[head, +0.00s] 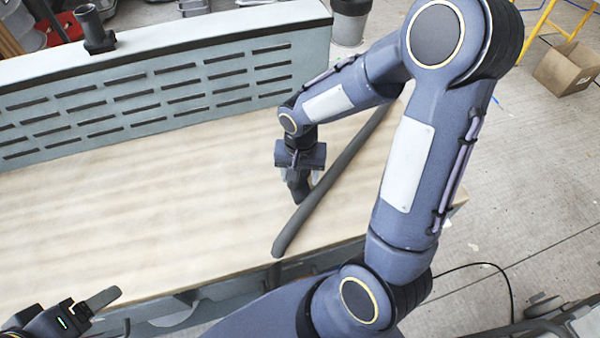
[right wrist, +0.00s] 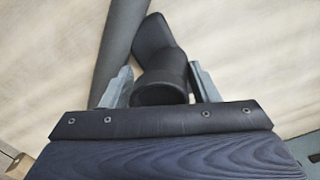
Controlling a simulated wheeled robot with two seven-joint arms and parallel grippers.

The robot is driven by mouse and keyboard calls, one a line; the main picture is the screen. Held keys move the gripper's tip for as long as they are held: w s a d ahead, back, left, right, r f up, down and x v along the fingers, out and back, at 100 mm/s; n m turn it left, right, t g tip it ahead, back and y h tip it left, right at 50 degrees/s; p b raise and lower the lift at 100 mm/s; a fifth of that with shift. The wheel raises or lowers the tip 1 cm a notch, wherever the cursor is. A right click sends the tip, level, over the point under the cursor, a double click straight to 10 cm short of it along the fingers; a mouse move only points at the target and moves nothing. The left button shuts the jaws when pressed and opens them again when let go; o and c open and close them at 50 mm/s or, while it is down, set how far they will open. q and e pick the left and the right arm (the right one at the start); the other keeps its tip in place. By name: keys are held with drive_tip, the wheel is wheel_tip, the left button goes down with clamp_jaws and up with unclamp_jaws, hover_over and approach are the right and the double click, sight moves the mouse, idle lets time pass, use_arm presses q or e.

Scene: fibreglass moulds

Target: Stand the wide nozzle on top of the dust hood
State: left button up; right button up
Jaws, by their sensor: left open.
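The dust hood (head: 165,92) is a long grey slotted box with a pale top, along the back of the table. A dark nozzle, which I take for the wide nozzle (right wrist: 160,50), lies on the table between my right gripper's fingers in the right wrist view. Its round opening faces the camera and its bent, flattened end points away. It shows partly under the gripper in the head view (head: 298,188). My right gripper (right wrist: 162,78) is open around it, with narrow gaps beside the fingers. My left gripper (head: 98,309) is open and empty at the lower left.
A long grey tube (head: 330,185) lies diagonally on the table, close beside the nozzle. A dark upright fitting (head: 94,32) stands on the hood's top at the left; the top right of it is clear. The pale tabletop (head: 130,210) is bare at left and centre.

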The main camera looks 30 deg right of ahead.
drive_tip(key=shift+o, duration=1)
drive_tip(key=shift+r, duration=0.1)
